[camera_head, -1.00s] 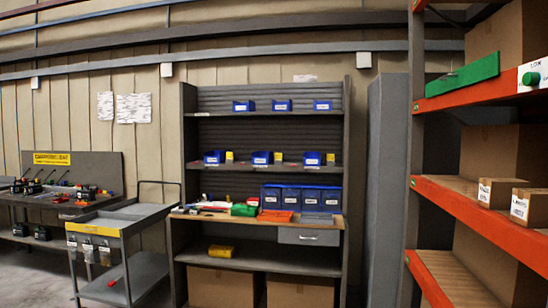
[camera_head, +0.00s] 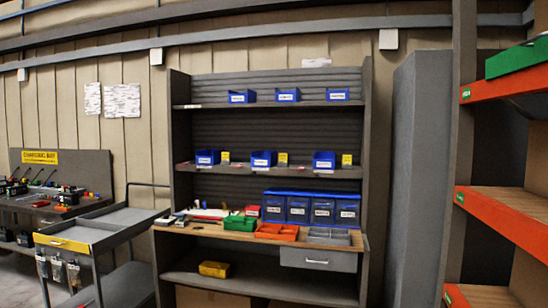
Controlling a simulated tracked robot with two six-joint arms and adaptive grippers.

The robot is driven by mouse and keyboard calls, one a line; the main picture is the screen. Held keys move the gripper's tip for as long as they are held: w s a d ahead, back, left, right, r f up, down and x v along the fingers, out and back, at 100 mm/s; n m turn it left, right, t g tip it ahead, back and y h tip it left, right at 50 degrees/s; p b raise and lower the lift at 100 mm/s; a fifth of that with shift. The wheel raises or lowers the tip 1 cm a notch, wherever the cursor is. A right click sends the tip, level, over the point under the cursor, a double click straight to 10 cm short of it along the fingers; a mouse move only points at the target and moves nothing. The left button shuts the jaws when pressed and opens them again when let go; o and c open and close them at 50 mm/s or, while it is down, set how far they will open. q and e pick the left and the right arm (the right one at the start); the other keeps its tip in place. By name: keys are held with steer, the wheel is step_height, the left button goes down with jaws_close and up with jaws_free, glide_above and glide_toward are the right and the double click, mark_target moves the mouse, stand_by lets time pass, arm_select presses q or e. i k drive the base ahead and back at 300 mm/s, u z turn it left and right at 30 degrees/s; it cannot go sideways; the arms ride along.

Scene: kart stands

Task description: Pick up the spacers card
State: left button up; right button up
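Three small yellow cards stand on the middle shelf of the grey workbench unit, each beside a labelled blue bin: a left card (camera_head: 226,157), a middle card (camera_head: 283,158) and a right card (camera_head: 347,160). Their bins are a left bin (camera_head: 207,157), a middle bin (camera_head: 263,159) and a right bin (camera_head: 324,160). The print on the cards and bins is too small to read, so I cannot tell which is the spacers card. Neither of my grippers is in view.
The bench top (camera_head: 200,229) holds a green box (camera_head: 240,223), an orange tray (camera_head: 276,232), a grey tray (camera_head: 328,236) and several dark blue bins (camera_head: 297,210). A grey cart (camera_head: 95,229) stands at left. An orange-beamed rack (camera_head: 505,217) stands at right.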

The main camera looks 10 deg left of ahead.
mark_target(347, 159)
steer(key=u, duration=0.05)
steer(key=i, duration=1.35)
steer(key=u, duration=0.3)
steer(key=i, duration=1.9)
steer(key=u, duration=0.1)
